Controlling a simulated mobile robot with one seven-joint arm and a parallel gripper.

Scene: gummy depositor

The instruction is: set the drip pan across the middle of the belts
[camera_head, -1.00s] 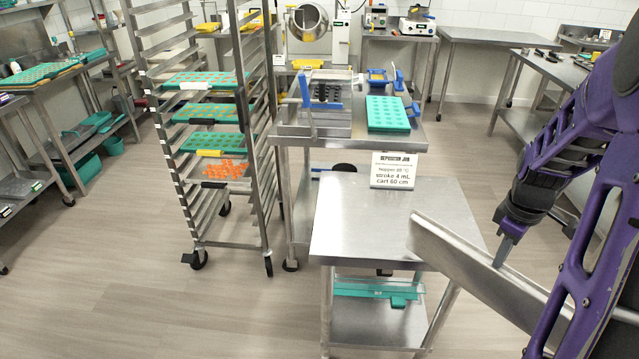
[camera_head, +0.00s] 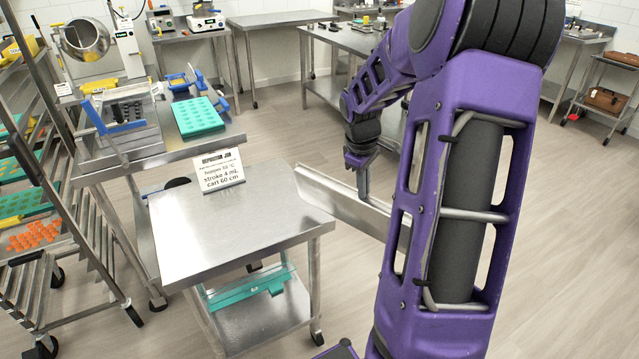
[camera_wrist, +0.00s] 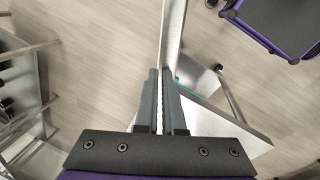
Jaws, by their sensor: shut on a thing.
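The drip pan (camera_head: 325,198) is a long, shallow steel tray. It is in my gripper (camera_head: 361,180), off the right side of the small steel cart and above the floor. The pan's right part is hidden behind my arm. In the wrist view the pan (camera_wrist: 173,30) shows as a narrow steel strip running out from between the dark fingers of my gripper (camera_wrist: 161,98). The depositor (camera_head: 125,112) stands on the steel table at the left, with a steel hopper frame and blue handles. I cannot make out its belts clearly.
The small cart's top (camera_head: 225,225) is bare except for a job sign (camera_head: 222,172) at its back edge. A teal mould (camera_head: 197,117) lies right of the depositor. A tray rack (camera_head: 35,200) stands at far left. Open floor lies right of the cart.

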